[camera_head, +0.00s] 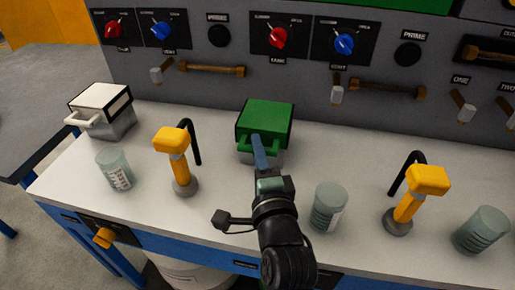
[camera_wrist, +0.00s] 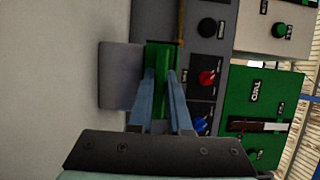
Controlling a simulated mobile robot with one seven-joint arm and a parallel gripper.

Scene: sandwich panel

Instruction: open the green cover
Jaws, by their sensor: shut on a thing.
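The green cover (camera_head: 266,117) sits on a grey box in the middle of the counter, and it looks closed. Its front handle is green and partly hidden by my gripper in the head view. My gripper (camera_head: 257,143) reaches the front of the cover from the near side. In the wrist view, the two blue fingers of my gripper (camera_wrist: 161,80) stand on both sides of the green handle (camera_wrist: 161,98) and are shut on it. The grey side of the box shows beside them.
A white-covered box (camera_head: 101,96) stands at the left. Yellow-handled taps (camera_head: 172,141) (camera_head: 428,180) and grey-green cups (camera_head: 115,168) (camera_head: 329,207) (camera_head: 481,230) stand on the counter (camera_head: 225,203). A panel with knobs and levers rises behind.

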